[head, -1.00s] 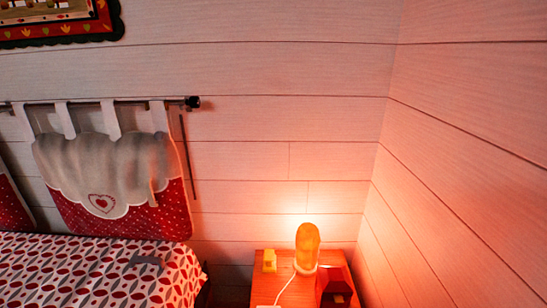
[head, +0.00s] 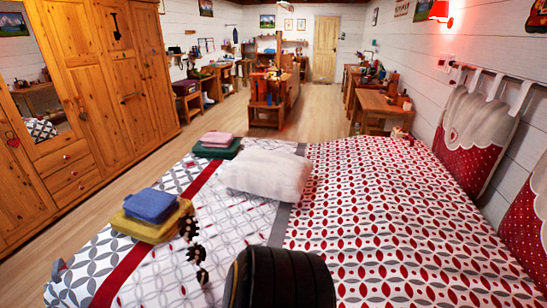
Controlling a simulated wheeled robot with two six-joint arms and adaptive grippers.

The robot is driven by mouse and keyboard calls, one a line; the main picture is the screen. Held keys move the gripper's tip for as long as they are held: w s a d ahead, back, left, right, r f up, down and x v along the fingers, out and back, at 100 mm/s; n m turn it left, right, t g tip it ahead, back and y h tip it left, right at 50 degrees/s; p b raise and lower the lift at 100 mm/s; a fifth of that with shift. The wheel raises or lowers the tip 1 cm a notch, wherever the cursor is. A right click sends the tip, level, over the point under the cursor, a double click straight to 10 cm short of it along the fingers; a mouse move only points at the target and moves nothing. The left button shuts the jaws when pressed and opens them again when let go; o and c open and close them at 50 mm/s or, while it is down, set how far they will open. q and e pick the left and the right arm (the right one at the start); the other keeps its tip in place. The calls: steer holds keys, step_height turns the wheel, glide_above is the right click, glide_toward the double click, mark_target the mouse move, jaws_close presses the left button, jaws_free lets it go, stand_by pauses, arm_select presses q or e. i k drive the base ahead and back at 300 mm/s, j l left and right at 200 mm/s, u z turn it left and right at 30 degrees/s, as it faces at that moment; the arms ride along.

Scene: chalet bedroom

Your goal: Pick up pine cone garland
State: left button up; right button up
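The pine cone garland (head: 195,250) appears to be the short string of dark brown pieces on the bed (head: 370,220). It runs down from beside the yellow folded cloth (head: 150,228) over the grey and white patterned cover. Neither of my grippers is in the head view, so their state does not show.
A blue folded cloth (head: 150,205) lies on the yellow one. A white pillow (head: 268,174) and a dark green folded cloth (head: 217,151) lie farther back. A large dark ribbed rounded thing (head: 280,280) fills the bottom middle. Wooden floor (head: 120,178) is clear beside the wardrobe (head: 120,70).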

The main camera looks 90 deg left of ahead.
mark_target(197, 254)
steer(key=k+j+u, duration=0.1)
steer(key=u, duration=3.35)
